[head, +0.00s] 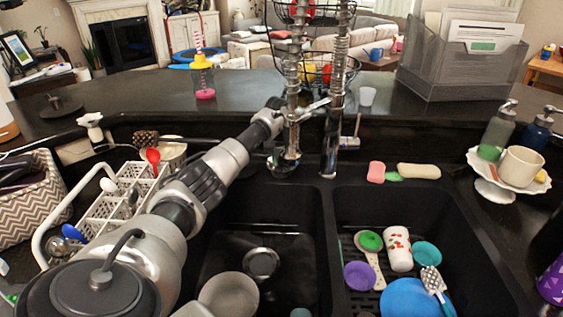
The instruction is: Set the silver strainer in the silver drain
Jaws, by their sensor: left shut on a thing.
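The silver drain (261,263) is a round metal ring with a dark centre, on the floor of the left sink basin. I cannot tell whether a strainer lies in it, and I cannot make out a separate silver strainer elsewhere. My left arm crosses the picture from the lower left. My left gripper (273,106) is at its far end, small and dark, over the back ledge beside the faucet, well behind and above the drain. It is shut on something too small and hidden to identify. My right gripper is out of view.
The tall spring faucet (337,130) stands close to the right of my left gripper. A grey bowl (229,296) lies near the drain. The right basin holds a cup (397,248), a blue plate (408,300) and utensils. A white rack (122,200) is at left.

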